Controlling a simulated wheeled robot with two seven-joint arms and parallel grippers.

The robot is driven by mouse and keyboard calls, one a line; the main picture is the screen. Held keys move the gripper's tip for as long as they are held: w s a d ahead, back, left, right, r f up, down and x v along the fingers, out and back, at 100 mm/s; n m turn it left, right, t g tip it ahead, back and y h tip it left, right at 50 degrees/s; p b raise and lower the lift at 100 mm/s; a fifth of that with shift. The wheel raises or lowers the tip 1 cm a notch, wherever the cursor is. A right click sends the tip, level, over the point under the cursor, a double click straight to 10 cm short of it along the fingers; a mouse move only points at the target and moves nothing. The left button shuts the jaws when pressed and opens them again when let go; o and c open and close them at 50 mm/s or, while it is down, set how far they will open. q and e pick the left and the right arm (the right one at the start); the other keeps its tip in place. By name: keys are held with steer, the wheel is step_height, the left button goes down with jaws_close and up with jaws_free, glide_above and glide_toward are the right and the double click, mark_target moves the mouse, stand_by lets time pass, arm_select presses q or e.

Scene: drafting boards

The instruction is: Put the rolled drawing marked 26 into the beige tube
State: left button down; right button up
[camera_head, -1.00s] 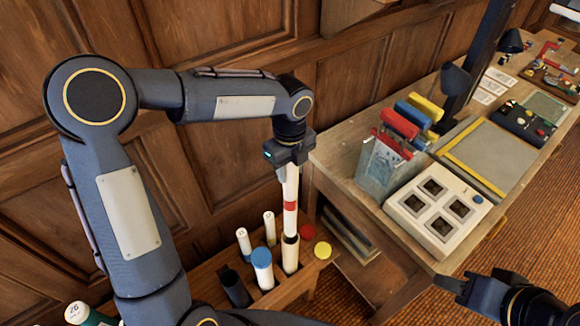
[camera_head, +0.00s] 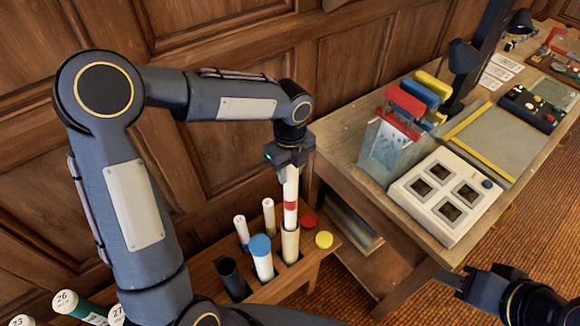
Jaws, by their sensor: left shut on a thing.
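My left gripper (camera_head: 288,158) is shut on the upper end of a white rolled drawing (camera_head: 291,190) with a red band. The roll hangs upright, its lower end at the mouth of the beige tube (camera_head: 290,246) and seemingly a little inside; how deep is hidden. No number is readable on this held roll. A roll marked 26 (camera_head: 65,302), white-ended with a green band, lies at the bottom left, partly cut off. My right gripper (camera_head: 452,283) is empty at the lower right, away from the tubes; its finger gap is unclear.
Other numbered rolls are at bottom left. A desk (camera_head: 345,160) stands right.

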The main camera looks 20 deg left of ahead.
mark_target(290, 193)
arm_select(q)
steer(key=shift+f+b, duration=3.15)
steer(key=shift+f, duration=1.8)
steer(key=c, duration=0.9)
jaws_free()
step_height(290, 193, up, 8)
steer(key=shift+f, duration=0.2)
steer(key=shift+r, duration=0.15)
